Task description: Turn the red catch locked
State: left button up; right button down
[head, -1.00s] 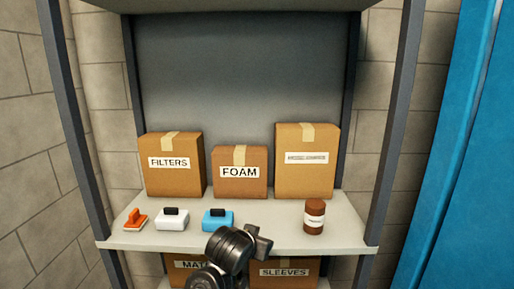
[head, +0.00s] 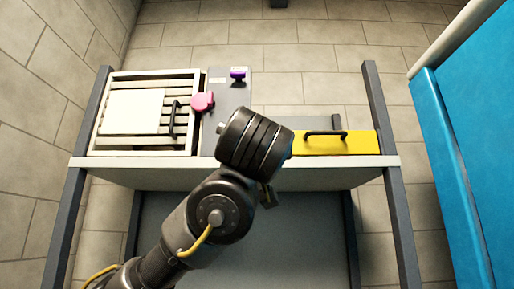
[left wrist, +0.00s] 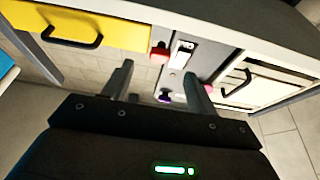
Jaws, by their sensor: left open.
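The red catch (left wrist: 160,50) shows in the left wrist view, between the yellow panel's end and a white label. In the head view my left wrist and arm hide it. My left gripper (left wrist: 158,74) is open and empty, its fingers on either side of the view to the catch. The catch lies beyond the fingertips, apart from them as far as I can tell. Whether it is turned locked is too small to tell. My right gripper is in neither view.
A yellow panel (head: 350,146) with a black handle lies right of my wrist. A pink catch (head: 203,102) sits beside a slatted frame (head: 146,84) at left, and a purple catch (head: 238,74) is behind. A blue cabinet (head: 465,170) stands at right.

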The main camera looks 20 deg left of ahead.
pick_arm(q)
jog(key=r+p+x, duration=0.1)
jog(key=p+x, duration=0.6)
jog(key=x, duration=0.3)
jog(key=shift+a+r, duration=0.15)
jog(key=shift+r, duration=0.2)
jog(key=c, duration=1)
